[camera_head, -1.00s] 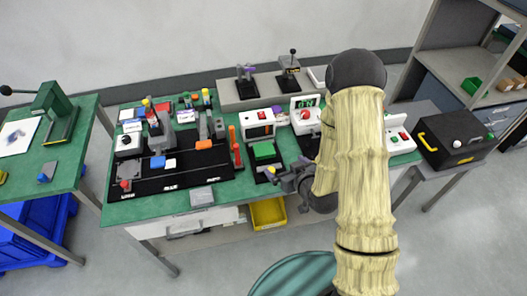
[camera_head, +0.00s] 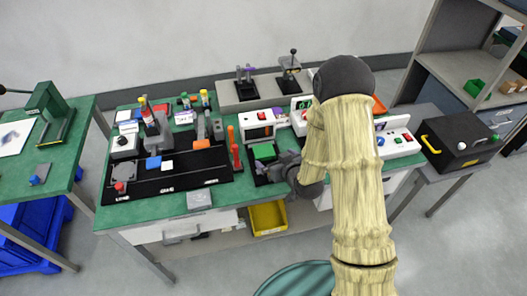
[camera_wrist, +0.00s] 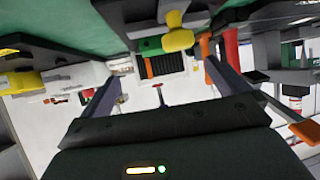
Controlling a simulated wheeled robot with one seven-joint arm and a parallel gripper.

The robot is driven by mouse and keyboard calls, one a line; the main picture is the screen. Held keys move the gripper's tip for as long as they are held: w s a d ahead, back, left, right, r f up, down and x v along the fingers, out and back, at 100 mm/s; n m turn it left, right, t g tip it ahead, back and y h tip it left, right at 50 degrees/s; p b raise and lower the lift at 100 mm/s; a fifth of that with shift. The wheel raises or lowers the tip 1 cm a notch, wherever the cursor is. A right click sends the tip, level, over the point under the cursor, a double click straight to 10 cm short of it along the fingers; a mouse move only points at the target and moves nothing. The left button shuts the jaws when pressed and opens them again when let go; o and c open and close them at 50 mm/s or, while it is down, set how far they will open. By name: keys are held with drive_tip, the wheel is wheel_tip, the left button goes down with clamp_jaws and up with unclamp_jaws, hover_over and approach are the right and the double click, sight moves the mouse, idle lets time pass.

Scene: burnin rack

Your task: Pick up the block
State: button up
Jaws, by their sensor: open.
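Several blocks lie on the green bench, and I cannot tell which one the task means. A green block (camera_head: 264,152) sits on a dark fixture near the bench's middle. A blue block (camera_head: 153,163) and a white block (camera_head: 167,165) lie on the long black board. A grey block (camera_head: 199,197) lies at the front edge. My gripper (camera_head: 268,172) is just in front of the green block, low over the bench, partly hidden by my wrist. In the wrist view, my gripper (camera_wrist: 164,86) is open, with nothing seen held between its two fingers.
An orange-red upright handle (camera_head: 235,150) stands left of my gripper. White instrument boxes (camera_head: 262,125) stand behind it. A yellow bin (camera_head: 268,217) is below the bench front. A black case (camera_head: 460,150) is at right. A yellow-headed part (camera_wrist: 178,38) shows ahead in the wrist view.

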sight(264, 151)
drive_tip(key=shift+x, duration=2)
drive_tip(key=shift+p, duration=0.3)
drive_tip(key=x, duration=0.2)
drive_tip(key=p+x, duration=0.1)
drive_tip(key=x, duration=0.1)
drive_tip(key=shift+a+r, duration=0.15)
drive_tip(key=shift+a, duration=0.1)
drive_tip(key=shift+w+a+f+p, duration=0.2)
drive_tip(key=shift+w+f+p, duration=0.1)
drive_tip(key=shift+w, duration=0.1)
drive_tip(key=c, duration=1.2)
